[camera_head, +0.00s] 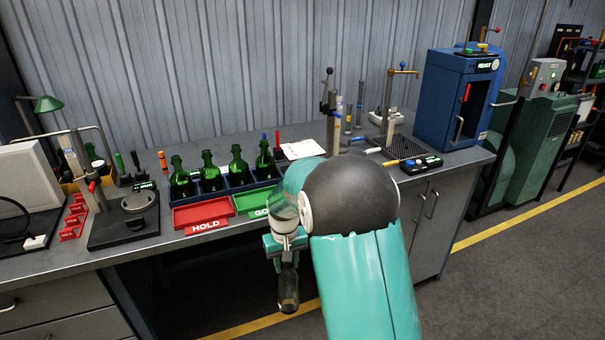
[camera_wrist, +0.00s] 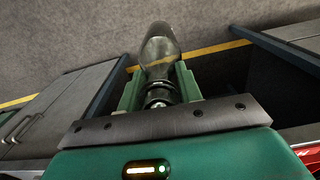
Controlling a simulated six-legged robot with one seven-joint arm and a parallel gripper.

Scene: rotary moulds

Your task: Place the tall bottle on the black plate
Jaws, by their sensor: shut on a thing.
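My gripper (camera_head: 286,246) is shut on a tall bottle (camera_head: 288,291) of dark, greenish see-through glass. The bottle hangs below my gripper, in front of the bench and clear of it. In the wrist view, my gripper's two green fingers (camera_wrist: 160,88) hold the narrow end of the bottle (camera_wrist: 158,45), with the wider body beyond them. A black plate-like base (camera_head: 110,232) with a round grey disc stands at the left of the bench. A black grated plate (camera_head: 402,150) lies at the back right; I cannot tell which is the task's plate.
Several green bottles (camera_head: 210,172) stand in a dark rack behind a red HOLD tray (camera_head: 203,215) and a green tray (camera_head: 250,202). A blue cabinet (camera_head: 450,95) stands at the right. My arm hides part of the bench (camera_head: 190,249). The floor in front is clear.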

